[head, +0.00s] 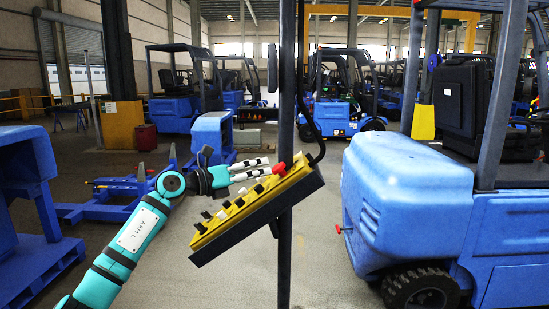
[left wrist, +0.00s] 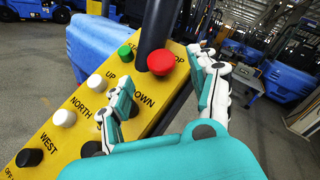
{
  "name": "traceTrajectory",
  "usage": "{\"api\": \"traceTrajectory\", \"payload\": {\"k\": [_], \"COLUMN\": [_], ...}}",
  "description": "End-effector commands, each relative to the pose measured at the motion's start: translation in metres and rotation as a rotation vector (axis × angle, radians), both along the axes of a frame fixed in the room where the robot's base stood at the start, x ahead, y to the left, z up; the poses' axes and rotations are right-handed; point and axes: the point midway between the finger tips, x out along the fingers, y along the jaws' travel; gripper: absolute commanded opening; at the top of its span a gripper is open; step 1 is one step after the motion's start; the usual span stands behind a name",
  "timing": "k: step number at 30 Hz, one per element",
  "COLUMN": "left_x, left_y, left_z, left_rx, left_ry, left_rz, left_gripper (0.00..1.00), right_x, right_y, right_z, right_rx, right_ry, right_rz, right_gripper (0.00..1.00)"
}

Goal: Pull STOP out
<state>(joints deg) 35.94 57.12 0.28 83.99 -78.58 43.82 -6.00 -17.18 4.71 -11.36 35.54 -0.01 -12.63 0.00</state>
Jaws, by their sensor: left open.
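The STOP button is a red mushroom knob (head: 279,168) at the upper right end of a tilted yellow control box (head: 236,208). In the left wrist view the knob (left wrist: 161,63) stands up from the yellow face, with the word STOP partly covered by a finger. My left gripper (head: 267,167) is open, its white-and-teal fingers pointing at the knob. In the left wrist view the gripper (left wrist: 163,68) has one finger on each side of the knob, and gaps show between them. My right gripper is in neither view.
A green button (left wrist: 125,53) and several white and black buttons sit beside the knob. The box is mounted at a dark upright post (head: 285,100). A blue forklift (head: 410,190) stands at right, and blue machinery (head: 30,170) at left.

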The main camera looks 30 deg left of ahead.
Motion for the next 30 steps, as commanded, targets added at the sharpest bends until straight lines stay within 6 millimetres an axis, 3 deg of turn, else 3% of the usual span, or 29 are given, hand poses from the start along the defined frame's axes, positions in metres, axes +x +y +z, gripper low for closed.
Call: {"api": "traceTrajectory", "payload": {"k": [3, 9, 21, 30], "left_x": [0.023, 0.046, 0.054, 0.054], "left_y": [-0.01, -0.021, -0.025, -0.025], "left_z": [0.005, 0.002, -0.001, 0.0], "left_rx": [-0.005, -0.004, 0.0, 0.0], "left_ry": [-0.002, -0.001, -0.001, -0.001], "left_rz": [-0.001, -0.001, 0.001, 0.001], "left_gripper": [0.61, 0.61, 0.61, 0.24], "right_x": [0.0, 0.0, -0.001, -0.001], "right_y": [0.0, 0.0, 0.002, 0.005], "right_z": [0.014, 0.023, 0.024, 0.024], "right_rx": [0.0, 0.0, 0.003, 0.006], "right_ry": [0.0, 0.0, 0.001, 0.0], "right_rz": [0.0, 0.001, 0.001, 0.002], "right_gripper": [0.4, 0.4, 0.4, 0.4]}}
